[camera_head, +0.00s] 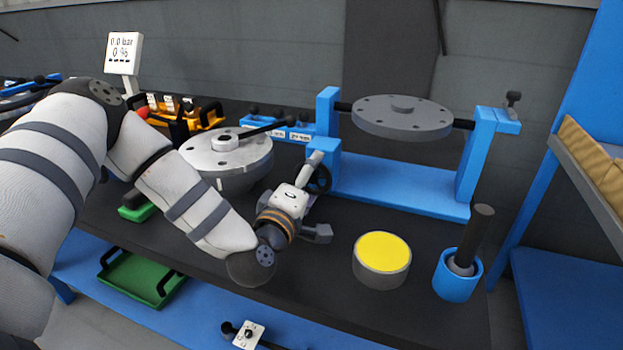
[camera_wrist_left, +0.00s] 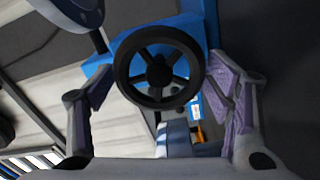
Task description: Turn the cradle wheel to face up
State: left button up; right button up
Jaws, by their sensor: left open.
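The blue cradle (camera_head: 400,185) stands at the back right of the bench and carries a grey round flange plate (camera_head: 402,118) between its two posts. The plate lies about level, with a small hub on top. The black spoked cradle wheel (camera_head: 321,180) is at the cradle's left post, partly hidden by my gripper. In the left wrist view the wheel (camera_wrist_left: 159,66) faces the camera. My left gripper (camera_head: 317,196) is open in front of the wheel. Its two fingers (camera_wrist_left: 160,95) are spread, one to each side of the wheel, with no clear contact visible. My right gripper is out of view.
A grey domed shell (camera_head: 228,160) with a black lever stands left of my gripper. A yellow-topped cylinder (camera_head: 382,260) and a blue cup (camera_head: 458,275) holding a dark-handled tool stand at the front right. A blue rack frame (camera_head: 560,130) bounds the right side.

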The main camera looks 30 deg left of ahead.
pick_arm(q)
jog(key=shift+w, duration=0.25)
jog(key=c, duration=0.9)
